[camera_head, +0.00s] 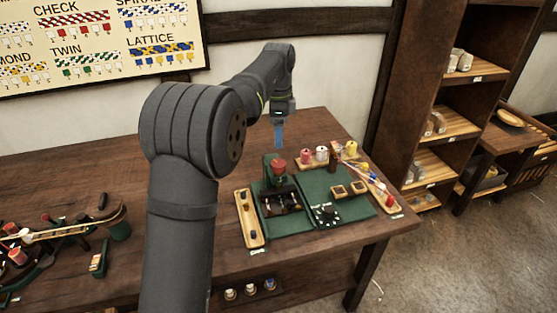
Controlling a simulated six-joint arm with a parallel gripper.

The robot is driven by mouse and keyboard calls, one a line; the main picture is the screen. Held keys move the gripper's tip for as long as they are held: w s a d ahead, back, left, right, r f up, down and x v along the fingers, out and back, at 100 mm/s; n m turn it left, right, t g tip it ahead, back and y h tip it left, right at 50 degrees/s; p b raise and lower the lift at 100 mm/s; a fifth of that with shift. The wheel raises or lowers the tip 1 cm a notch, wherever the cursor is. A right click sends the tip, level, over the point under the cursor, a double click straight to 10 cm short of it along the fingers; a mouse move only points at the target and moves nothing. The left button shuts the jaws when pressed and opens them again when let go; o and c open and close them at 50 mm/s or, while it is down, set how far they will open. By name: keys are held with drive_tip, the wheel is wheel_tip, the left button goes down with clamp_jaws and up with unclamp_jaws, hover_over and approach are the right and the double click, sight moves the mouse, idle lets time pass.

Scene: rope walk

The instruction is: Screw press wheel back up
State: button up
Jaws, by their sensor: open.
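A small press (277,180) with a dark green frame stands on the wooden table, at the back left of a green mat. Its red wheel (278,163) sits on top. My gripper (280,146) points straight down just above the wheel and looks empty. Its blue fingers show, but the gap between them is too small to make out. I cannot tell whether the fingertips touch the wheel. The screw under the wheel is too small to see clearly.
A wooden tray (242,221) lies left of the green mat (350,210). Spools (321,153) stand behind it, and a tray with colored strands (369,181) lies at the right. A braiding device (113,217) is at the left. A shelf (437,120) stands right of the table.

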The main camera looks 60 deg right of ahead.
sight(279, 163)
wheel_tip(279, 163, down, 11)
drive_tip(key=shift+r, duration=0.2)
drive_tip(key=c, duration=1)
